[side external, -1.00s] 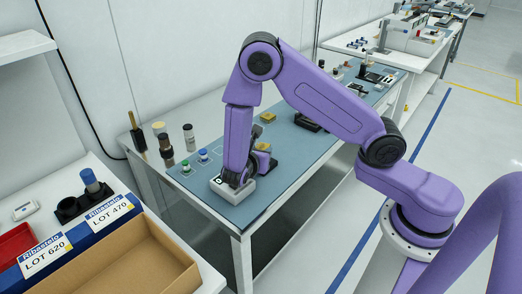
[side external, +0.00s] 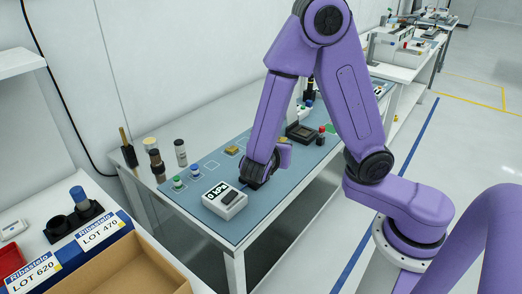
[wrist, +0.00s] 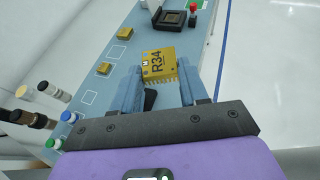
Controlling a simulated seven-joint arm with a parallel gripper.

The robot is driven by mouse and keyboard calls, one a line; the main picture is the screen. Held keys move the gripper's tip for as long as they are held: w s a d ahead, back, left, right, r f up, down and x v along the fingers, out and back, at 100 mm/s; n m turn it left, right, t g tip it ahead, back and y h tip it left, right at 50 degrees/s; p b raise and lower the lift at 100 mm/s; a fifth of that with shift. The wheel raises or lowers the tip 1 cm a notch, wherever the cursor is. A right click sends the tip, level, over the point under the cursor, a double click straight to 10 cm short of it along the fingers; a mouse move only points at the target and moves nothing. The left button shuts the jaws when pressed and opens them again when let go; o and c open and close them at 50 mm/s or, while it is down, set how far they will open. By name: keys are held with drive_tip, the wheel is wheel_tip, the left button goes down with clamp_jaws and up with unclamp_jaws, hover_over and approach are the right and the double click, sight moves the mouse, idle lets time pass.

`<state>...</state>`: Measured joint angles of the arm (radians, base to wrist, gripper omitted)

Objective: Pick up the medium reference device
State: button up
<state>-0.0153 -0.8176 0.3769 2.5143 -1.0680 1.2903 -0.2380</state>
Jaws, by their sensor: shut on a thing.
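A gold block-shaped device marked R34 (wrist: 158,62) sits between the two blue fingers of my gripper (wrist: 159,72) in the wrist view. The fingers are shut on its sides. In the side view my gripper (side external: 254,182) is low over the blue mat, just behind the gauge box, and the held device is hidden there. Two smaller-looking gold devices stand on the mat in the wrist view, one nearer (wrist: 103,68) and one farther (wrist: 125,33). I cannot tell whether the held device touches the mat.
A white box reading 0 kPa (side external: 224,200) stands at the mat's near end. Green (side external: 178,182) and blue (side external: 195,172) buttons are left of it. A dark socket (side external: 300,131) and a red-topped post (side external: 321,136) are farther back. Dark bottles (side external: 155,158) stand at the left edge.

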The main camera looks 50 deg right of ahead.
drive_tip(key=s+r, duration=0.2)
drive_tip(key=s, duration=0.3)
drive_tip(key=shift+s+r, duration=0.25)
